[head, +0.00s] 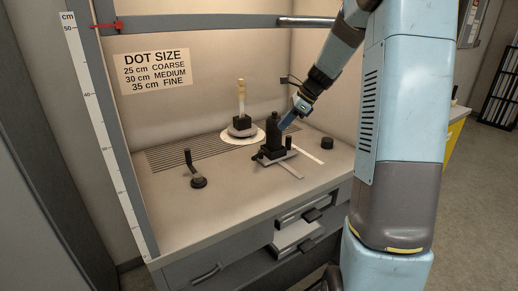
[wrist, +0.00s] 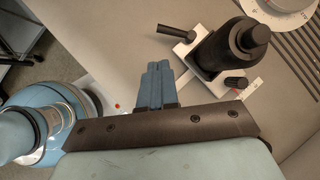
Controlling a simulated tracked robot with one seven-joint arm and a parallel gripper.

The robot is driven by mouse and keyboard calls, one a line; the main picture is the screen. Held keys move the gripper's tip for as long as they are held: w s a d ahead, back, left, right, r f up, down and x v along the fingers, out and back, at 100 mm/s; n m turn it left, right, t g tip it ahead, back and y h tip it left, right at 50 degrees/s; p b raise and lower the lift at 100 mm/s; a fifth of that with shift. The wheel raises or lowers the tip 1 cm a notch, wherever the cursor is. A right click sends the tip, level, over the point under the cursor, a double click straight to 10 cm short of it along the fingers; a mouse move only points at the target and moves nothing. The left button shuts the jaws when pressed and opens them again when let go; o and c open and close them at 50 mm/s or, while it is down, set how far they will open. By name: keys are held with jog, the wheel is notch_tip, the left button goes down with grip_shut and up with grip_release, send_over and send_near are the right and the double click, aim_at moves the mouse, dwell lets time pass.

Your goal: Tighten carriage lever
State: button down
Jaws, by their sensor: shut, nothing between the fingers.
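The carriage stands on the bench in the head view, its pale plate (head: 280,157) carrying a tall black cylinder (head: 272,133). In the wrist view the cylinder (wrist: 232,47) is at the upper right. A short black lever (wrist: 176,33) sticks out leftward from the carriage's pale plate (wrist: 187,62), and a small ribbed black knob (wrist: 236,82) sits on its other side. My gripper (head: 284,128) is beside the cylinder in the head view, partly overlapping it. In the wrist view my gripper (wrist: 157,68) has its blue fingers together and empty, with the lever beyond the tips, apart in the picture.
A pale specimen (head: 241,92) stands on a black block over a round disc (head: 228,134) behind the carriage. A black upright handle (head: 197,182) is at left, a black knob (head: 327,143) at right. A grey rail (head: 220,22) crosses above.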

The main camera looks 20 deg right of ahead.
jog(key=w, duration=0.1)
send_near(257, 155)
jog(key=shift+m, duration=0.4)
jog(key=x, duration=0.7)
jog(key=shift+s, duration=0.15)
